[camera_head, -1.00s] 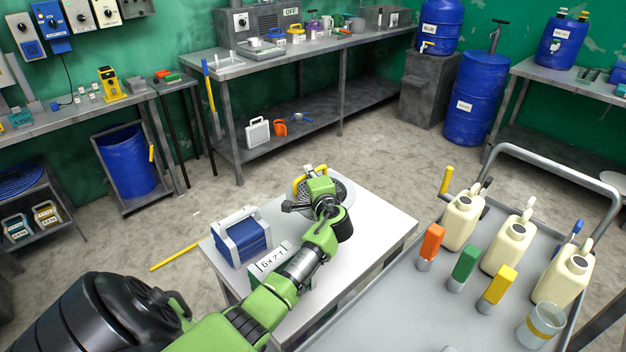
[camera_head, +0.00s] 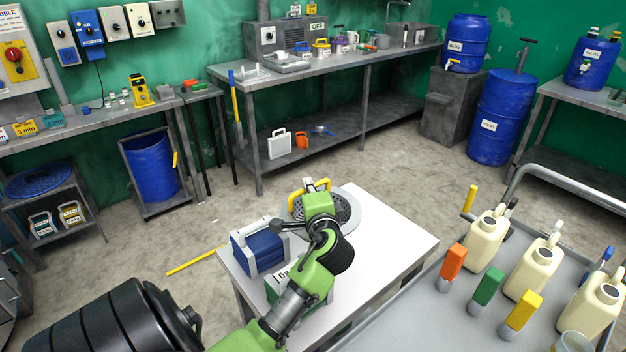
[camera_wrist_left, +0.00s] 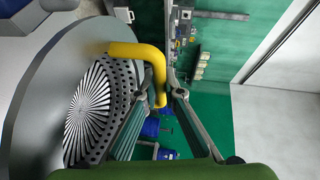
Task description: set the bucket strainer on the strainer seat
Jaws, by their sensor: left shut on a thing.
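The bucket strainer (camera_head: 342,209) is a round, grey perforated metal piece with a yellow handle (camera_head: 294,202). It is at the back of the white table (camera_head: 385,235), partly hidden by my left arm. In the left wrist view the strainer (camera_wrist_left: 92,105) shows a slotted middle and a wide smooth grey ring around it; I cannot tell whether the ring is its own rim or a separate seat. My left gripper (camera_head: 312,188) is shut on the yellow handle, which also shows in the wrist view (camera_wrist_left: 135,50). My right gripper is not in view.
A blue case with grey handles (camera_head: 259,248) and a green-and-white box (camera_head: 282,285) stand on the white table near my left arm. A grey cart (camera_head: 425,325) with cream jugs (camera_head: 487,240) and coloured-handled tools stands close on the right. Floor is open behind the table.

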